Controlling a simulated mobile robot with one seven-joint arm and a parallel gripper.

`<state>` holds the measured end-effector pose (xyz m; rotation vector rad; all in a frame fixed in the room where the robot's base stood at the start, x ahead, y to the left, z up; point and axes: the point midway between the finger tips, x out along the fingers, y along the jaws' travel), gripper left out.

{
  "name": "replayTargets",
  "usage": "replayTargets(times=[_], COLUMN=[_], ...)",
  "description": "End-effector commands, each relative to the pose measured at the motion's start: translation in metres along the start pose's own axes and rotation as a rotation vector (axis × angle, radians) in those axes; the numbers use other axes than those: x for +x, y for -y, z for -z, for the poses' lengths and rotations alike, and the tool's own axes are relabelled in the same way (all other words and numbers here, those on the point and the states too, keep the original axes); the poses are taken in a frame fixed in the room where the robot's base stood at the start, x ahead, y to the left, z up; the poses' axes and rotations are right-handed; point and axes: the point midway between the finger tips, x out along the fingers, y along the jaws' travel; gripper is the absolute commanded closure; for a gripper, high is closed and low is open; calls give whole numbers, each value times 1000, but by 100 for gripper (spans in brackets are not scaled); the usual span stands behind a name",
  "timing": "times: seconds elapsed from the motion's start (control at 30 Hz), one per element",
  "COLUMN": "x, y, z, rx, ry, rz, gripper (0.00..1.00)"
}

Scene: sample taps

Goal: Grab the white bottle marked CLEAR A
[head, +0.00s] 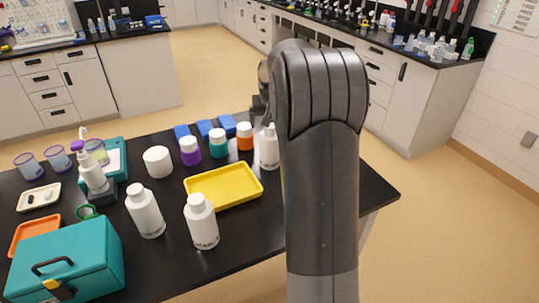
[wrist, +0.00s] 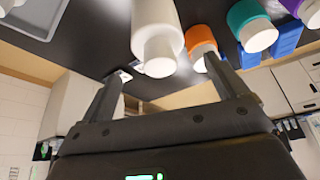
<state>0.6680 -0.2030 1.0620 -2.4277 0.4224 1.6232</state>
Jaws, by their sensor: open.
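Three white bottles with white caps show in the head view. Two stand at the front of the black table, a left one (head: 145,212) and a right one (head: 202,224). A third white bottle (head: 269,149) stands at the back, beside my arm. Its marking is not readable in either view. My gripper (wrist: 164,66) is open and empty, with a finger on either side of the cap's line. In the head view my arm hides most of the gripper.
An orange-labelled bottle (head: 244,136) stands close beside the back white bottle. Teal (head: 218,144) and purple (head: 190,152) ones follow to its left. A yellow tray (head: 225,203) lies in front. A grey tray (wrist: 40,28) shows in the wrist view. A teal case (head: 75,255) stands front left.

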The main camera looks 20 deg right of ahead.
Motion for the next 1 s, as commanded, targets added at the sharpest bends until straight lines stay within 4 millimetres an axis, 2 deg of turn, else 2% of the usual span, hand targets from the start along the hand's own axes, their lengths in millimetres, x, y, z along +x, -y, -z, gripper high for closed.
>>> replayTargets(times=[0.27,0.5,0.73,1.0], x=[26,60,64,64], y=[0,-1,-1,-1], z=[0,0,1,1], rx=[0,0,0,0], ry=[2,2,-1,-1], rz=[0,0,0,0], gripper=[9,9,9,30])
